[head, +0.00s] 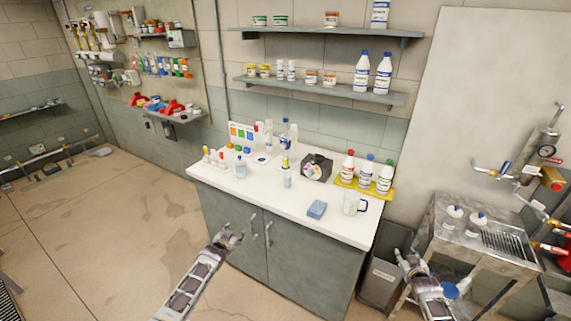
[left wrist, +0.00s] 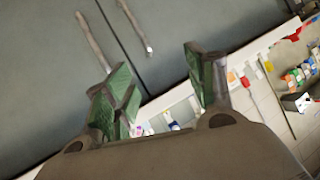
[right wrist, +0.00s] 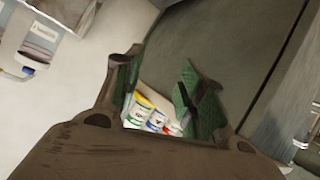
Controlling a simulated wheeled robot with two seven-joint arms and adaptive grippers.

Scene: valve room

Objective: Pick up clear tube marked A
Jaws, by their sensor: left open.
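On the white counter (head: 300,196), several small tubes with coloured caps (head: 213,157) stand at the left end. Clear upright vessels (head: 269,138) stand near the back. No letter A is readable at this size, so I cannot tell which is the clear tube marked A. My left gripper (head: 229,237) is open and empty, in front of the grey cabinet doors and below the counter edge; its spread green fingers show in the left wrist view (left wrist: 165,85). My right gripper (head: 412,262) is apart from the counter, at the right; its fingers are spread and empty in the right wrist view (right wrist: 156,82).
A blue sponge (head: 316,209) and a clear mug (head: 354,204) are near the counter's front right. A black device (head: 316,167) and a yellow tray (head: 364,190) with capped bottles stand behind. A grey bin (head: 381,277) and a metal sink stand (head: 480,240) are at the right.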

